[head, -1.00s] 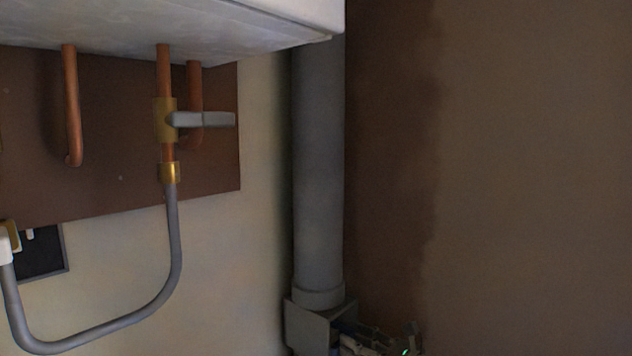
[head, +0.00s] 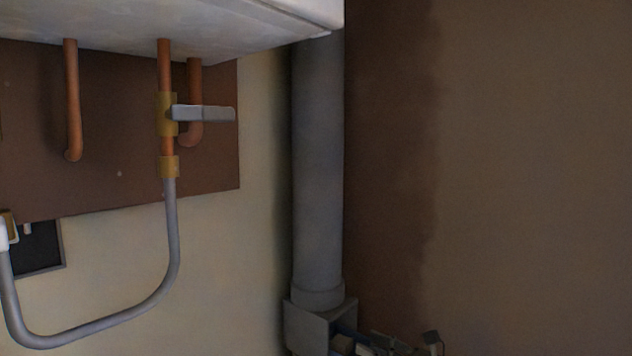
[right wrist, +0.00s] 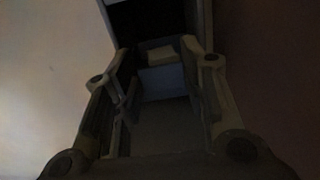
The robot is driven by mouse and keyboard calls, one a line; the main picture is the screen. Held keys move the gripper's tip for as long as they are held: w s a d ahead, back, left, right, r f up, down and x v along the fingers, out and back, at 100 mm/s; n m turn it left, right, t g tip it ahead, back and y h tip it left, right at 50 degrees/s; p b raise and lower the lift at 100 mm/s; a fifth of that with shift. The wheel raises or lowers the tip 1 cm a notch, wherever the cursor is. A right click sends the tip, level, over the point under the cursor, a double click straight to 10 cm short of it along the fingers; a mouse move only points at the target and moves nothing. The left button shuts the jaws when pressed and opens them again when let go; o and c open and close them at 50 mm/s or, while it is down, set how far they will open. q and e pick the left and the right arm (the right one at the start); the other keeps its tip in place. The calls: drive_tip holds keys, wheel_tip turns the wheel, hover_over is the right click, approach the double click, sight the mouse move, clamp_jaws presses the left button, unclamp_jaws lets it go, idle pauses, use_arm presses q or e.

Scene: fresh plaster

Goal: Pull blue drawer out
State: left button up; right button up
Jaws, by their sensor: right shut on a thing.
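The blue drawer (right wrist: 165,82) shows dimly in the right wrist view as a bluish panel between my fingers. A pale block (right wrist: 161,55), apparently its handle, sits between the fingertips. My right gripper (right wrist: 158,52) is shut on it. In the head view a sliver of blue (head: 345,330) shows at the open side of a grey housing (head: 306,328), at the bottom edge. Parts of my right gripper show just right of it, mostly cut off by the frame. How far the drawer is out cannot be told. My left gripper is not in view.
A thick grey pipe (head: 318,170) rises from the housing in the wall corner. To its left are copper pipes (head: 72,105), a grey lever valve (head: 203,113) and a hanging grey hose (head: 172,235) under a white unit (head: 170,22). The brown wall (head: 530,180) at right is clear.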

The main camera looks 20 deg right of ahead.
drive_tip(key=shift+s+d+f, duration=0.15)
drive_tip(key=shift+s+d, duration=0.05)
drive_tip(key=shift+s, duration=0.2)
drive_tip(key=shift+s+d+f+b, duration=0.1)
drive_tip(key=shift+s+d+b, duration=0.1)
drive_tip(key=shift+b, duration=0.15)
drive_tip(key=shift+s+d, duration=0.1)
drive_tip(key=shift+s, duration=0.1)
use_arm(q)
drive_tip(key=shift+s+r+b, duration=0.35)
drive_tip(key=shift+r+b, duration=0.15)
use_arm(e)
drive_tip(key=shift+v, duration=0.8)
drive_tip(key=o, duration=0.7)
drive_tip(key=shift+o, duration=0.2)
